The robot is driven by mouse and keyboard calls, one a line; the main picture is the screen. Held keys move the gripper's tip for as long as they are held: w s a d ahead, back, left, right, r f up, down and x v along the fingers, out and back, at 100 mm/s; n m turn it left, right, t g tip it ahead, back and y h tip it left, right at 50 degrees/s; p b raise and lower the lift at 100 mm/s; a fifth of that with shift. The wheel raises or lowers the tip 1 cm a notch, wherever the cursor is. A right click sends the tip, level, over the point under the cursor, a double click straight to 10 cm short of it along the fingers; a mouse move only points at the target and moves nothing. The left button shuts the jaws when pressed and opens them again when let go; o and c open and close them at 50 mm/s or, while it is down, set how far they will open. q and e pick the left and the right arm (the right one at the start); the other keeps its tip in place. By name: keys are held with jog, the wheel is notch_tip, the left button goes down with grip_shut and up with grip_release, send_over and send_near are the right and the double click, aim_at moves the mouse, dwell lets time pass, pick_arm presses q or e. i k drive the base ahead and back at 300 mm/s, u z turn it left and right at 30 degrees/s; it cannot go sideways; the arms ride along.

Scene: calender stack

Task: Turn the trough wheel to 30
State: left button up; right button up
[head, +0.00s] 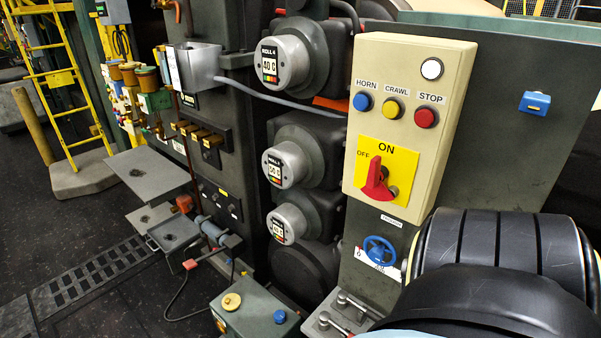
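A small blue handwheel (380,250) is mounted low on the dark green machine panel, below the beige control box. A white scale plate (359,252) shows beside and behind it, with a 0 at its left end; the rest of its markings are too small or covered to read. A small white label (391,220) sits above the wheel, too small to read for certain. Neither of my grippers is in view, and nothing touches the wheel.
The beige control box (440,60) carries horn, crawl and stop buttons and a red rotary switch (378,184). Small levers (330,318) stand below the wheel. A green box (255,308) is at the lower left. A black link of mine fills the lower right, close to the wheel.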

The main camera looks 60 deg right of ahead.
aim_at(377, 254)
jog(key=u, duration=0.75)
jog(key=k, duration=1.1)
jog(key=z, duration=1.8)
